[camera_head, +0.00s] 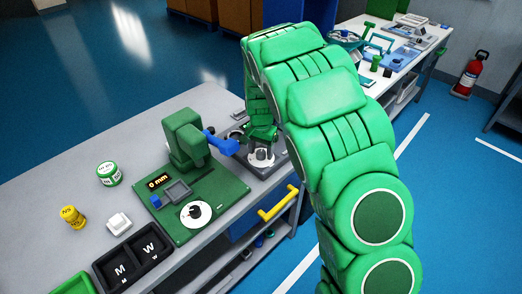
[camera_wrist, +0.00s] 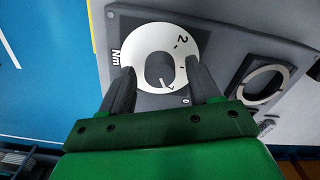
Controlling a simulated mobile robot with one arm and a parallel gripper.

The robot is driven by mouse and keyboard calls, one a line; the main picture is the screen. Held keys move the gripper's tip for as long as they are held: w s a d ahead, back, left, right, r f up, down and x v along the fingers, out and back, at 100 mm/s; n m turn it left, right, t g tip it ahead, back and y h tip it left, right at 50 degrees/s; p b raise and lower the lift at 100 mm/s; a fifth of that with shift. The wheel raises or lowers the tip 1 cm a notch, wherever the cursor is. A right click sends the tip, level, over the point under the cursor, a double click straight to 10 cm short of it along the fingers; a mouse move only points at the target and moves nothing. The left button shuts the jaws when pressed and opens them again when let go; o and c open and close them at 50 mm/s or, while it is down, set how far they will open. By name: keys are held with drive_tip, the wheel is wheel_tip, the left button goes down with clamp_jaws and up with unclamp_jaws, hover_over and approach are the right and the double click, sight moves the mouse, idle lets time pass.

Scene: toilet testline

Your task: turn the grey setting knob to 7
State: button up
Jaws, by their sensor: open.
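The grey setting knob (camera_wrist: 158,72) sits at the centre of a round white dial (camera_wrist: 185,45) marked "Nm". In the head view the white dial (camera_head: 262,157) is on a grey unit at the bench's right edge, below my gripper (camera_head: 262,137), which is partly hidden by my arm.
A green device (camera_head: 228,185) with a "0 mm" display and its own white dial (camera_head: 196,214) stands close on the left. A blue lever (camera_head: 222,143) is near my gripper. A yellow handle (camera_head: 278,203) sticks out from the bench front.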

sight(261, 152)
wheel_tip(261, 152, up, 6)
drive_tip(key=shift+r, duration=0.75)
